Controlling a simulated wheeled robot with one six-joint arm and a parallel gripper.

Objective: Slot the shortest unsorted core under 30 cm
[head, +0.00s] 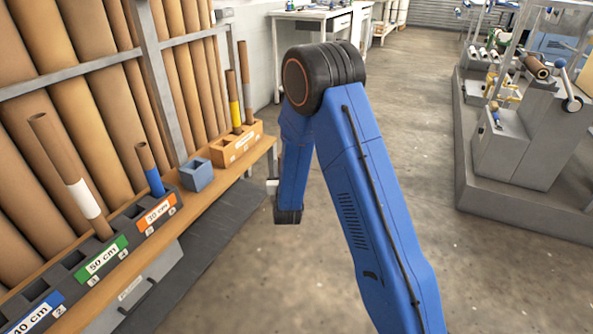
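A wooden box (222,158) on the shelf holds a yellow-banded brown core (235,101) and a taller brown core (245,80), both upright. The yellow-banded one looks shorter. A dark slotted rack (130,212) has an orange label (157,215) that appears to read 30 cm. A blue-banded core (150,170) stands tilted in the slots behind that label. A longer white-banded core (80,190) leans near the green 50 cm label (103,256). My gripper (272,187) shows only as a small pale part beside my wrist; its fingers are mostly hidden.
A small blue-grey open box (196,174) sits between rack and wooden box. A blue 40 cm label (40,311) is at lower left. Tall brown tubes (70,70) stand behind metal rails. The press (525,130) is at right. The floor between is clear.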

